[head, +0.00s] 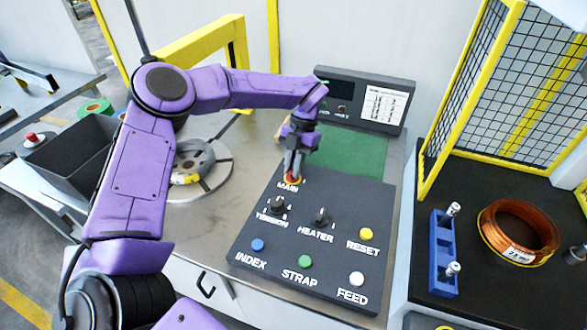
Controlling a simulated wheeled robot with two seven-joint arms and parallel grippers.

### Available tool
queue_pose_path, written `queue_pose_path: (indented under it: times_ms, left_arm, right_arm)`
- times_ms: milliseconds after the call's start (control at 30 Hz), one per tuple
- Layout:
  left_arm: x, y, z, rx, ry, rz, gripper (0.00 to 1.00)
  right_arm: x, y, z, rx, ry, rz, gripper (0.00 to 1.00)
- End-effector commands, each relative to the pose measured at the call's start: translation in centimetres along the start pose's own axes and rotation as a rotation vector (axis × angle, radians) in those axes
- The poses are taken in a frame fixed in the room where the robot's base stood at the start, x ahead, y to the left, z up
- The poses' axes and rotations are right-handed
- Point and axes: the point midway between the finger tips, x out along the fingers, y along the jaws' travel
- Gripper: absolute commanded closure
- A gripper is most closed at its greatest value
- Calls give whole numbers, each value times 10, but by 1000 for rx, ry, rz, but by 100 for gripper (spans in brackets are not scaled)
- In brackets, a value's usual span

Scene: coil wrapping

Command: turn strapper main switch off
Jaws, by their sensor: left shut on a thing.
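The dark control panel (335,262) lies on the metal bench in the middle of the head view. Its MAIN switch (291,180) is at the top left, a red part with a little yellow around it, mostly hidden by my gripper. My left gripper (292,172) points down and is shut on the MAIN switch. Which way the switch is turned cannot be seen. My right gripper is not in view.
Close to the gripper are the TENSION knob (278,205) and HEATER knob (321,217). A yellow mesh guard (500,90) and copper coil (518,232) are at right.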

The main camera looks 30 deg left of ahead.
Motion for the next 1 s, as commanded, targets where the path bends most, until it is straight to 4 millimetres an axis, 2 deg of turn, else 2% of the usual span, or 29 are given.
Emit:
queue_pose_path:
  times_ms: [400, 967, 1000]
  left_arm:
    - [-1, 2, 1, -166, -6, -70, 100]
    - [-2, 2, 0, -189, -6, -78, 100]
    - [-2, 2, 0, -189, -6, -79, 71]
  right_arm:
    - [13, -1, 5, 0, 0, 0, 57]
    - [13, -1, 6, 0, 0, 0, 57]
    - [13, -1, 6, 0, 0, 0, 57]
